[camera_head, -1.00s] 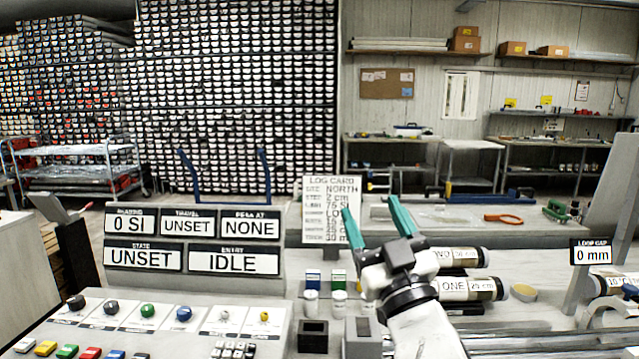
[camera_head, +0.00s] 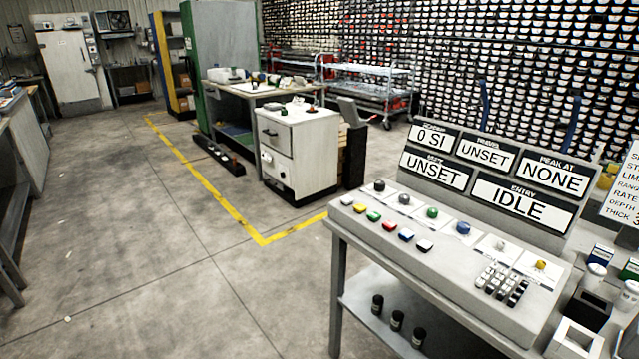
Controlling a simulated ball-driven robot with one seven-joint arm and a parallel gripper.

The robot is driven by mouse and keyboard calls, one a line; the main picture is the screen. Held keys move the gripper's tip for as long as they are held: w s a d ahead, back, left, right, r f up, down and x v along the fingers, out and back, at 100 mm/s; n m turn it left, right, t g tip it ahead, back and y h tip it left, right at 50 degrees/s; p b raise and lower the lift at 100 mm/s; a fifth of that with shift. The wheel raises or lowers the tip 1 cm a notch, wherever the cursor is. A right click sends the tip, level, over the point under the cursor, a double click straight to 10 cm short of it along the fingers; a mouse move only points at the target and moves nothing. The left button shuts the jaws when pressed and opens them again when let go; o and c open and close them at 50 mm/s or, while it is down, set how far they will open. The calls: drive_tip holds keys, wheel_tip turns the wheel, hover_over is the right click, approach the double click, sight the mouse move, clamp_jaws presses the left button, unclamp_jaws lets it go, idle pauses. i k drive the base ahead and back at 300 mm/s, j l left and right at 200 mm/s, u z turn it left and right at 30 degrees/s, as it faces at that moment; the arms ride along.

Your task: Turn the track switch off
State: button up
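A sloped grey control panel (camera_head: 470,265) stands at the right on a bench. Its upper row holds a black knob (camera_head: 379,185), a grey knob (camera_head: 405,199), a green knob (camera_head: 432,212), a blue knob (camera_head: 463,229), a small pale control (camera_head: 500,245) and a small yellow control (camera_head: 540,265). I cannot read their labels, so I cannot tell which, if any, is the track switch. A row of coloured buttons (camera_head: 389,226) and a keypad (camera_head: 502,285) lie in front. The display board (camera_head: 440,192) behind reads 0 SI, UNSET, NONE, UNSET and IDLE. My gripper is not in view.
A white cabinet (camera_head: 300,150) with small controls on top stands left of the panel. A low dark rail (camera_head: 218,155) lies beside it. The grey floor (camera_head: 150,270) at left is open, crossed by a yellow line (camera_head: 220,200). Dark cups (camera_head: 397,321) stand on the bench's lower shelf.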

sight(379, 185)
drive_tip(key=i+l+u, duration=0.1)
drive_tip(key=i+u, duration=0.15)
drive_tip(key=u, duration=0.15)
drive_tip(key=i+l+u, duration=0.15)
drive_tip(key=u, duration=0.3)
drive_tip(key=i+l+u, duration=0.25)
drive_tip(key=u, duration=0.15)
